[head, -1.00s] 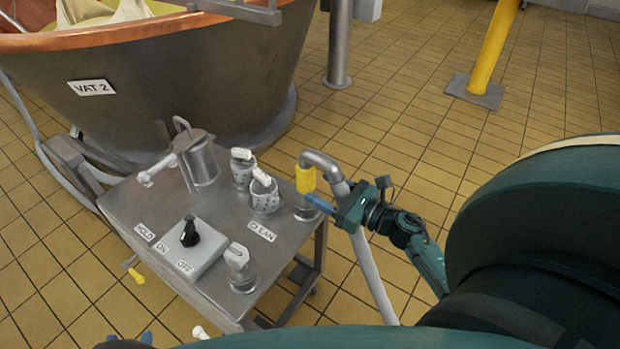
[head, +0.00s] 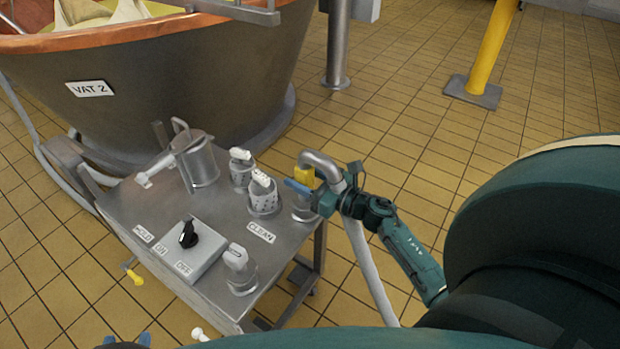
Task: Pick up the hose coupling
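The hose coupling (head: 305,174) is a yellow sleeve at the end of a bent grey pipe, above the right corner of the steel cart. My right gripper (head: 298,186) is at the coupling, coming from the right. Its blue finger crosses in front of the lower part of the yellow sleeve. The other finger is hidden, so I cannot tell whether it grips. My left gripper (head: 126,339) shows only its blue fingertips at the bottom edge, apart and with nothing seen between them.
The cart top (head: 205,220) carries a steel jug (head: 197,162), perforated cups (head: 264,194), a switch box (head: 190,250) and a lidded cup (head: 240,270). A grey hose (head: 370,265) hangs right of the cart. The copper vat (head: 190,75) stands behind. Tiled floor lies open to the right.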

